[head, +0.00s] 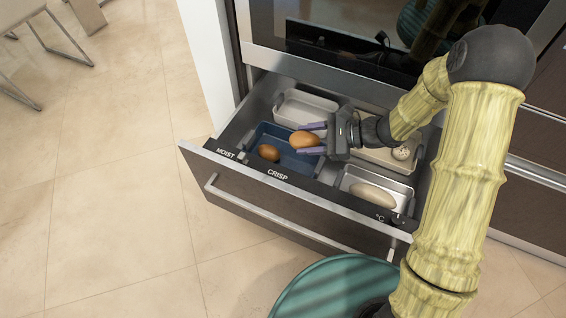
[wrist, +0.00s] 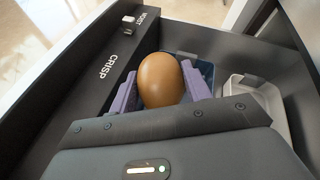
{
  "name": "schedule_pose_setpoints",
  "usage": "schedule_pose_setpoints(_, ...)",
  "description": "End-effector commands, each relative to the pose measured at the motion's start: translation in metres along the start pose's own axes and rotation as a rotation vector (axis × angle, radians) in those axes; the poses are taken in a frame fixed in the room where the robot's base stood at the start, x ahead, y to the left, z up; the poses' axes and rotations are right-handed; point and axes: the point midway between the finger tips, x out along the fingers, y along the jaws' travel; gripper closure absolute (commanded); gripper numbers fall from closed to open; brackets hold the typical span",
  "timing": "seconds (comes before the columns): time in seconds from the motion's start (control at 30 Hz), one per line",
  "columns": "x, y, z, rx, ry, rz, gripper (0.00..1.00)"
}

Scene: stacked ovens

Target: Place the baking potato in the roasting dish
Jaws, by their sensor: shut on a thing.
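My gripper (head: 313,139) is shut on a smooth brown baking potato (head: 304,140), held between its two purple fingers above the open drawer. In the wrist view the potato (wrist: 161,80) sits between the fingertips (wrist: 160,88). A blue dish (head: 300,164), which may be the roasting dish, lies below the held potato at the drawer's front left. A similar brown rounded item (head: 268,152) lies in it. In the wrist view the held potato and fingers hide most of the blue dish (wrist: 207,70).
In the drawer (head: 300,203), an off-white dish (head: 303,94) stands at back left, a beige dish (head: 378,155) with a pale round item (head: 402,152) at back right, and a whitish dish (head: 346,182) with a long pale item (head: 372,194) at front right. An oven front (head: 340,62) rises behind.

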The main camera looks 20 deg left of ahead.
Motion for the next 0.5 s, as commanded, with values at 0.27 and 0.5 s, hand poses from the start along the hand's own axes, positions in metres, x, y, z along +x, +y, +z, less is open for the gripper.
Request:
schedule_pose_setpoints(0.27,0.011,0.007,-0.024,0.0,-0.001,0.003,0.79)
schedule_pose_setpoints(0.5,0.024,0.016,-0.056,-0.002,-0.001,0.002,0.79)
